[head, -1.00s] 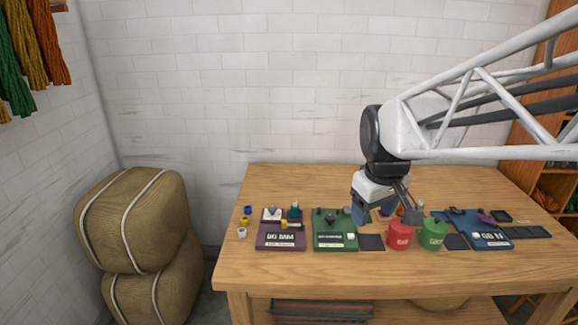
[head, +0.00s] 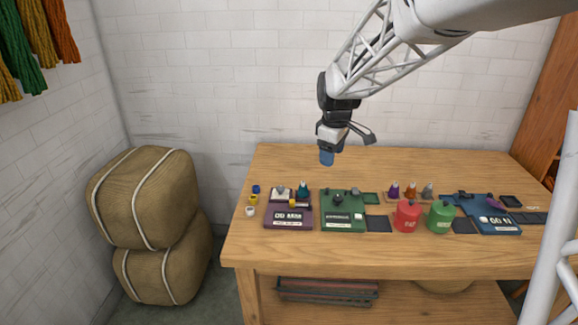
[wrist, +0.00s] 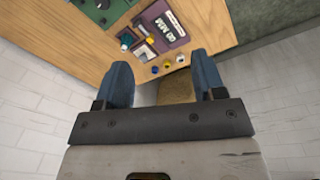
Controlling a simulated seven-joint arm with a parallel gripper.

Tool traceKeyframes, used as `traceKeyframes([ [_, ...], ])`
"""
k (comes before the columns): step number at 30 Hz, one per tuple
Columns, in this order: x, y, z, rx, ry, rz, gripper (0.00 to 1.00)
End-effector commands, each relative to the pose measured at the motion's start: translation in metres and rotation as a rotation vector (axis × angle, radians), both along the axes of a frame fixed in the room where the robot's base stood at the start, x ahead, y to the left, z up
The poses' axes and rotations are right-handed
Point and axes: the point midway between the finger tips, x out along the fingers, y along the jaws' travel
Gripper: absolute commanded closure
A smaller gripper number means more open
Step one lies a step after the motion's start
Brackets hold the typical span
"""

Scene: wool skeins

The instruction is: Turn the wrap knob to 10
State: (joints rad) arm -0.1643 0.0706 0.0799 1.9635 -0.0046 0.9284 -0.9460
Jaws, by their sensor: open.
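A green panel (head: 342,224) lies mid-left on the table with dark knobs (head: 339,198) on its upper part and a small display. A purple panel (head: 289,223) left of it reads like "00 MM" and carries a white block and a teal knob (head: 303,190). A blue panel (head: 508,229) at the right reads like "00 N". I cannot tell which knob is the wrap knob; the small labels are unreadable. My gripper (head: 327,160) is open and empty, raised above the table's back edge. In the wrist view its blue fingers (wrist: 162,82) are apart, with the purple panel (wrist: 172,28) beyond them.
A red canister (head: 407,216) and a green canister (head: 440,217) stand right of the green panel. Purple, orange and grey cones (head: 411,190) stand behind them. Small coloured spools (head: 253,199) sit at the left. The table's front strip (head: 370,253) is clear.

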Motion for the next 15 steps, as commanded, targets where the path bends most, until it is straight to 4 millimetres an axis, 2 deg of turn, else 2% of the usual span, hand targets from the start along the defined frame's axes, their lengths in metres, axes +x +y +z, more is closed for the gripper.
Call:
traceKeyframes([
  [3,0.026,0.014,-0.014,-0.007,0.01,0.073,0.37],
  [15,0.106,0.06,-0.065,-0.028,0.036,0.326,0.37],
])
